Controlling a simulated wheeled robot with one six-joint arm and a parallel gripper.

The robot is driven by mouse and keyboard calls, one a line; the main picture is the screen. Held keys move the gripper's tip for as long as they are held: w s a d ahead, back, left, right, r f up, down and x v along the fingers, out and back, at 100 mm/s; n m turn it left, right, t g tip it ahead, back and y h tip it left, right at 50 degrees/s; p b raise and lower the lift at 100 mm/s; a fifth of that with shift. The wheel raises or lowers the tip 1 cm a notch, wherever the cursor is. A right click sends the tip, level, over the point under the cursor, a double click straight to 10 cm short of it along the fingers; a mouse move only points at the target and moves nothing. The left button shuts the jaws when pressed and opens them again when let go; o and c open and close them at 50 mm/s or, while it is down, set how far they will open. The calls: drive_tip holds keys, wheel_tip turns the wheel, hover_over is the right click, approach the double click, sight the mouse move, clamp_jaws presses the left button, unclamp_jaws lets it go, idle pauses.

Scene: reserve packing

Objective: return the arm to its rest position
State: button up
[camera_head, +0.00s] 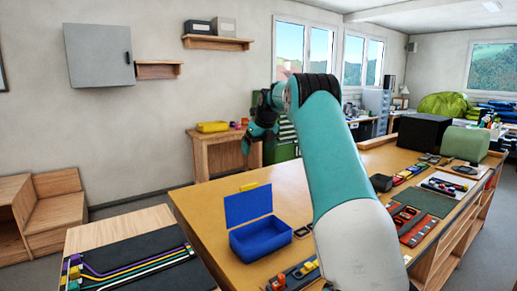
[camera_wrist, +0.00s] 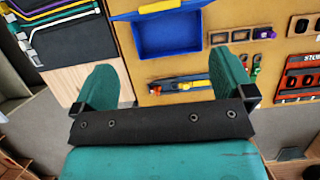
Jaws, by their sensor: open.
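My teal and white arm (camera_head: 335,165) rises from the bottom right of the head view and bends at a black joint near the middle. The arm hides part of the bench.
A side table with a dark mat and coloured cables (camera_head: 130,268) stands at left. Tool trays (camera_head: 408,218), a black box (camera_head: 424,133) and a green case (camera_head: 464,143) occupy the bench's right side. A wall cabinet (camera_head: 98,55) hangs at back left.

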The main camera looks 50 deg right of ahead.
idle(0.4)
drive_tip(key=s+a+n+g+y+b, duration=0.1)
drive_tip(key=s+a+n+y+b, duration=0.15)
drive_tip(key=a+n, duration=1.3)
drive_tip(key=s+a+n+y+b, duration=0.1)
drive_tip(key=s+a+n, duration=0.5)
drive_tip(key=a, duration=1.6)
drive_tip(key=s+a+f+n+g+b, duration=0.1)
drive_tip(key=s+a+f+n, duration=0.1)
drive_tip(key=s+a+n, duration=0.3)
drive_tip(key=s+a+f+n+g+y, duration=0.1)
drive_tip(key=s+a+f+n, duration=0.2)
drive_tip(key=s+n, duration=0.8)
drive_tip(key=s+a+f+n+g+y+b, duration=0.1)
drive_tip(key=s+a+f+n, duration=0.2)
drive_tip(key=s+a+n, duration=0.4)
drive_tip(key=shift+s+a+f+n+b, duration=0.2)
drive_tip(key=shift+s+a+n+b, duration=0.15)
drive_tip(key=shift+s+n, duration=0.5)
drive_tip(key=shift+w, duration=0.1)
